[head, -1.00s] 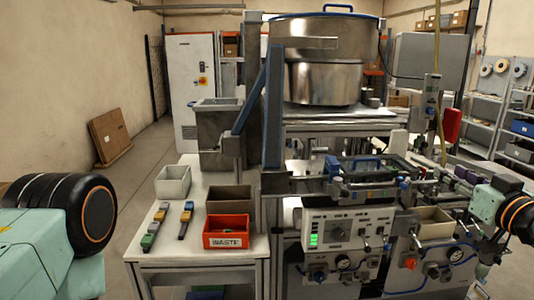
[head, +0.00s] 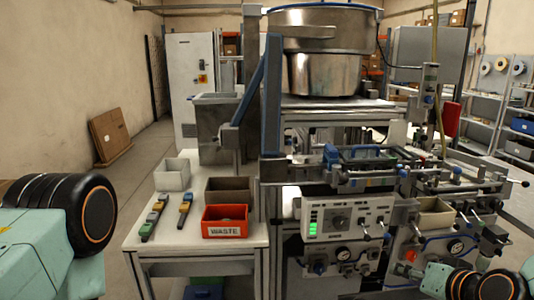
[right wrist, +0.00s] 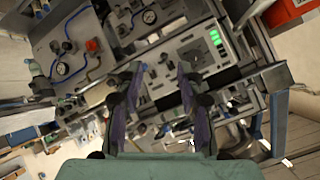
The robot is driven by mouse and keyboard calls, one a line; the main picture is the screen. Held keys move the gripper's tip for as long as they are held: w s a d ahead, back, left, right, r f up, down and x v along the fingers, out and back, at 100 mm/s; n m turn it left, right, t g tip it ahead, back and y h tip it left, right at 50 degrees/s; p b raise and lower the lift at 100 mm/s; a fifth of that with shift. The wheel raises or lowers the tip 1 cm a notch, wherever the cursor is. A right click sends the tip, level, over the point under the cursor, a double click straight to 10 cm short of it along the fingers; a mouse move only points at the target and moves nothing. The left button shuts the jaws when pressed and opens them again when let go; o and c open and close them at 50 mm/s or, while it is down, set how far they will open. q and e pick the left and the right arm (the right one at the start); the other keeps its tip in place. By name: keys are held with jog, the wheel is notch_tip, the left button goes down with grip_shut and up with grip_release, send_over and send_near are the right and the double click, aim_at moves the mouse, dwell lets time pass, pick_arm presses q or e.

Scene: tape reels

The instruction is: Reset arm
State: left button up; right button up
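My right gripper (right wrist: 158,85) shows in the right wrist view with its two purple-padded fingers well apart. Nothing is between them; the machine's front panel lies beyond. In the head view my right arm comes in low at the right, in front of the machine's lower front. The fingers are hard to make out there. My left arm shows at the lower left of the head view, but its gripper is outside the frame.
The machine's control panel (head: 345,227) with green lights is in the centre. A side table (head: 150,262) at left holds a red waste bin (head: 225,234), a grey bin (head: 172,177) and a brown bin (head: 218,184).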

jog(key=s+a+f+n+g+h+b, duration=0.1)
jog(key=s+a+f+g+b, duration=0.15)
jog(key=s+f, duration=0.6)
jog(key=s+a+f+g+b, duration=0.1)
jog(key=s+a+f+g, duration=0.3)
jog(key=f, duration=0.7)
jog(key=s+f+n+g+b, duration=0.1)
jog(key=s+f+g, duration=0.1)
jog(key=s+f, duration=0.3)
jog(key=s+f+n+g+b, duration=0.2)
jog(key=s+f, duration=0.4)
jog(key=s, duration=0.8)
jog(key=shift+f+h, duration=0.3)
jog(key=shift+h, duration=0.1)
